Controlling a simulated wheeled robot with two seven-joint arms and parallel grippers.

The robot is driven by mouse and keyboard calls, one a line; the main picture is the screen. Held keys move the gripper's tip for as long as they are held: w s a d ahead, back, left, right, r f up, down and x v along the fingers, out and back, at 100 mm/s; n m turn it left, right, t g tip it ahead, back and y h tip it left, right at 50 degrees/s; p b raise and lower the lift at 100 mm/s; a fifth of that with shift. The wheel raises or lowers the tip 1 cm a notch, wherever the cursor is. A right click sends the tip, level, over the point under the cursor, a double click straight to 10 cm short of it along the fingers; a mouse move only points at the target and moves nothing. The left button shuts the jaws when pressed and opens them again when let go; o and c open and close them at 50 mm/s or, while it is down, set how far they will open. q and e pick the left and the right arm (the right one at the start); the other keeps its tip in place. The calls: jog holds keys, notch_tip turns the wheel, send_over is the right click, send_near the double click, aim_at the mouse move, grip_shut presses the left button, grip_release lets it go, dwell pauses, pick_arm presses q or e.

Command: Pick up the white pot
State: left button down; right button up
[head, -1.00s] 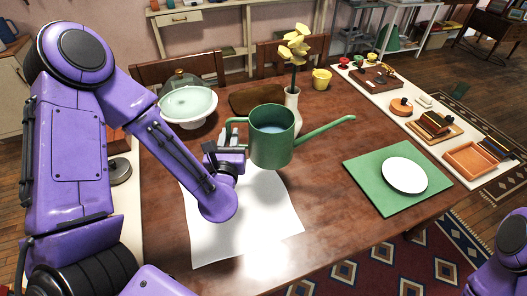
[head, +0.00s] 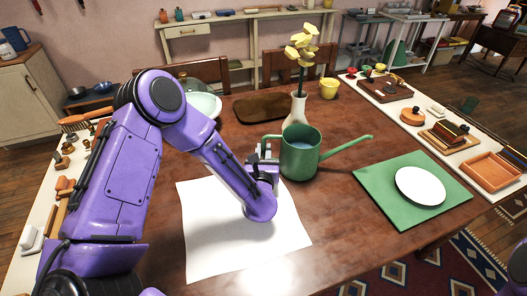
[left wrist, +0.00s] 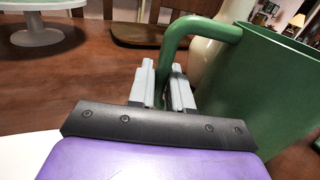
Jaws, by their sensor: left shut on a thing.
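My left gripper (head: 266,160) is shut on the handle of a green watering can (head: 300,155). The can is upright, its spout pointing right. The left wrist view shows the grey fingers (left wrist: 163,88) on either side of the can's curved handle (left wrist: 172,50). I cannot tell whether the can's base touches the table. No plain white pot stands out; a cream vase (head: 297,108) with yellow flowers (head: 301,45) stands just behind the can, its lower part partly hidden. My right gripper is out of view.
A white sheet (head: 215,240) lies at the front left of the wooden table. A green mat (head: 385,195) with a white plate (head: 420,186) is at right. Behind are a brown tray (head: 258,108), a yellow cup (head: 329,88) and a pale dish (head: 205,104).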

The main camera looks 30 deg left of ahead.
pick_arm(q)
jog(key=shift+f, duration=0.1)
jog(key=c, duration=1.3)
grip_release()
jog(key=shift+f, duration=0.1)
jog(key=shift+c, duration=0.2)
jog(key=o, duration=0.3)
jog(key=shift+s, duration=0.1)
